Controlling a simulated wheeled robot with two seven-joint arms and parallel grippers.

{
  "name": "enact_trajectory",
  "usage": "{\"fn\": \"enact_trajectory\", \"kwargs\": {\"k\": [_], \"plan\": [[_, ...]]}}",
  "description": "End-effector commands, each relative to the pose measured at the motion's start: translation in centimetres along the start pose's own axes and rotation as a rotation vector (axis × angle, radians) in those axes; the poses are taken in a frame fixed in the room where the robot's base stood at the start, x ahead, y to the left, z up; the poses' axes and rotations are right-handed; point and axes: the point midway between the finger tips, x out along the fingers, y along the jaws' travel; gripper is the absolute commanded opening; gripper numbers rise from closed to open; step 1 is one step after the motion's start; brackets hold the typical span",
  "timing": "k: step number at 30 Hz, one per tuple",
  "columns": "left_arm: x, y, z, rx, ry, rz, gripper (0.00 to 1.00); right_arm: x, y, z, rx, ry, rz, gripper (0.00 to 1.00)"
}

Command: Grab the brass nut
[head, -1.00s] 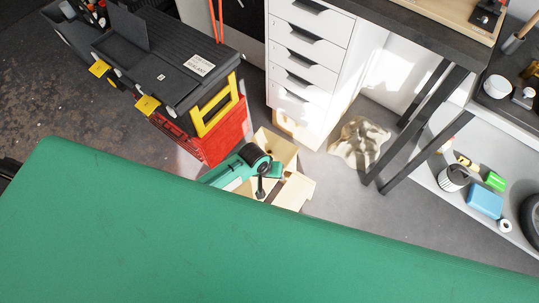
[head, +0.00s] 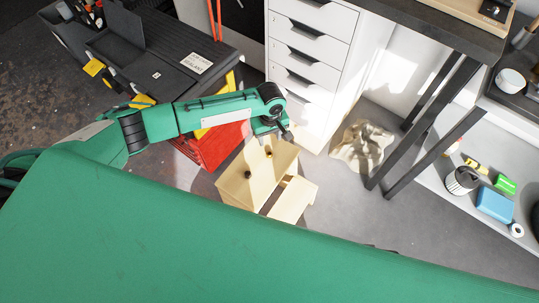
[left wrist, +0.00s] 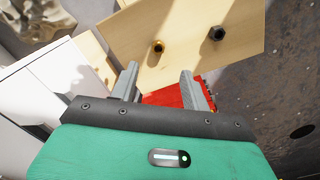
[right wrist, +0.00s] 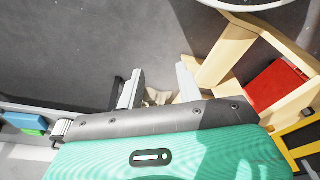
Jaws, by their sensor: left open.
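The brass nut (left wrist: 157,46) sits on a pale wooden stool top (left wrist: 180,15) in the left wrist view. A darker nut (left wrist: 216,33) sits to its right on the same top. In the head view the stool (head: 240,192) stands on the floor, with small dark spots on top; their colours are hard to tell there. My left gripper (head: 287,132) is at the stool's far edge. In the left wrist view its fingers (left wrist: 158,70) are apart and empty, with the brass nut beyond the gap. My right gripper (right wrist: 159,84) shows only in its wrist view, apart and empty.
A red crate (head: 215,148) is left of the stool, under a black toolbox. A white drawer cabinet (head: 307,60) stands just behind it. A crumpled beige sack (head: 362,146) lies right. Grey floor is clear right of the stool.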

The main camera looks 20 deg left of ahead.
Motion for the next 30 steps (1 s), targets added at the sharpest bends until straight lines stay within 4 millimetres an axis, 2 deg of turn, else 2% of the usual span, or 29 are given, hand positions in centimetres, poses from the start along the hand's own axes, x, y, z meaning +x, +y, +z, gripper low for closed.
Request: {"fn": "enact_trajectory", "kwargs": {"k": [1, 3, 7, 14, 21, 24, 30], "plan": [[1.4, 0.0, 0.1, 0.000, -0.001, -0.003, 0.47, -0.2, 0.0, -0.1, 0.000, 0.005, 0.000, 0.36], [2.8, 0.0, 0.0, 0.001, -0.001, -0.003, 0.47, -0.6, 0.0, -0.3, 0.000, 0.011, 0.001, 0.36], [4.8, 0.1, 0.0, 0.002, 0.000, 0.000, 0.47, -1.4, 0.0, -0.7, 0.000, 0.021, 0.001, 0.36], [6.5, 0.1, -0.1, 0.002, 0.000, 0.001, 0.47, -2.1, 0.1, -0.9, 0.000, 0.028, 0.001, 0.36], [9.9, 0.2, -0.8, 0.003, 0.000, 0.000, 0.47, -3.8, 0.0, -1.4, 0.000, 0.050, 0.001, 0.36], [10.9, 0.2, -0.8, 0.003, 0.000, 0.001, 0.47, -4.4, 0.1, -1.5, 0.000, 0.055, 0.001, 0.36], [11.2, 0.2, -0.8, 0.003, 0.000, 0.002, 0.47, -4.7, 0.1, -1.6, 0.000, 0.057, 0.002, 0.36]]}}
